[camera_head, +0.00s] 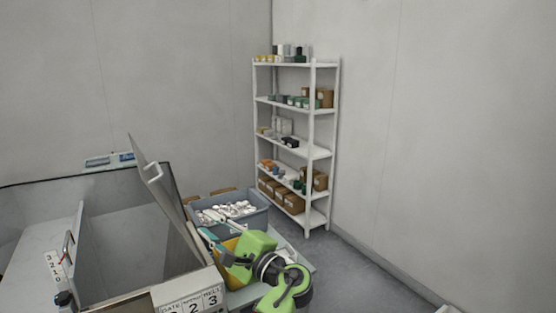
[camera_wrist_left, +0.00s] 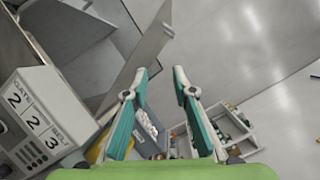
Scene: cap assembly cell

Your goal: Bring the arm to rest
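My left arm is lime green and grey and reaches in at the bottom of the head view. Its left gripper (camera_head: 206,222) has teal and white fingers. My right gripper is not in view.
The bin holds many small white parts. A white shelf rack (camera_head: 312,150) with boxes stands at the back. Grey floor (camera_head: 370,280) is clear on the right.

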